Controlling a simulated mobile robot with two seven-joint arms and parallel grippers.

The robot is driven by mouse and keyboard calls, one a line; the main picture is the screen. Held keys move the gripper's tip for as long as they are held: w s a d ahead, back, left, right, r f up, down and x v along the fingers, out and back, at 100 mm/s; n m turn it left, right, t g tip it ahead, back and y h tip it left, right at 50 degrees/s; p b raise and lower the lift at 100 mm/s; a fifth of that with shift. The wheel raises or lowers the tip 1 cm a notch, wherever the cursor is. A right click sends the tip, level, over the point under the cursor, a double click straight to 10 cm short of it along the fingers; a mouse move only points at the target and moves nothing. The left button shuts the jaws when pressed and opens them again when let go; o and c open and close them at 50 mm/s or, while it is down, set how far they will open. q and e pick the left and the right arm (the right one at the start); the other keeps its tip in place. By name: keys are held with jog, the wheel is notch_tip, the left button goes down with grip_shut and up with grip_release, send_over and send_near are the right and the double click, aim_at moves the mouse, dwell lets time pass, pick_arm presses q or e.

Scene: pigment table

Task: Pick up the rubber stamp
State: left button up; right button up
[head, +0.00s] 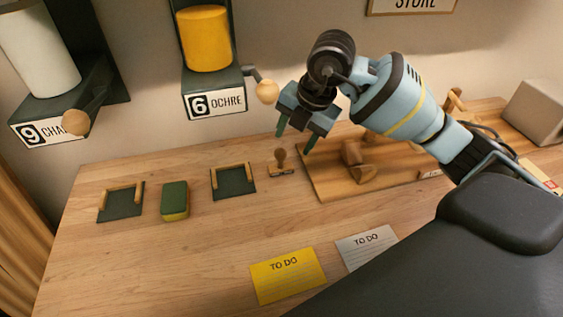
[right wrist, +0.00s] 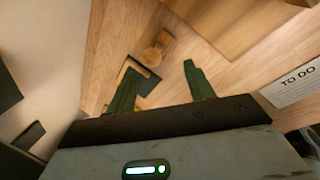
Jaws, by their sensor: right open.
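The rubber stamp (head: 280,160) stands on the table between a dark pad with wooden rails and the wooden board. It has a round brown knob on a small wooden base. My right gripper (head: 293,139) is open and empty, above the table and near the stamp, with its green fingers pointing down. In the right wrist view the stamp (right wrist: 155,51) lies beyond the fingertips, between their directions, and nothing is between the open fingers of the gripper (right wrist: 159,68). My left gripper is not in view.
The railed pad (head: 233,182) is left of the stamp; a green sponge (head: 174,200) and another railed pad (head: 121,202) are further left. The wooden board (head: 325,184) with brown blocks (head: 351,153) is right. Ochre dispenser (head: 206,40) hangs behind. Yellow note (head: 288,277) lies in front.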

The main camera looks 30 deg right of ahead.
aim_at(282, 150)
jog(key=shift+w+a, duration=0.2)
jog(key=shift+w, duration=0.1)
jog(key=shift+w+a, duration=0.2)
jog(key=shift+w, duration=0.05)
jog(key=x, duration=0.5)
jog(key=shift+w, duration=0.1)
grip_shut()
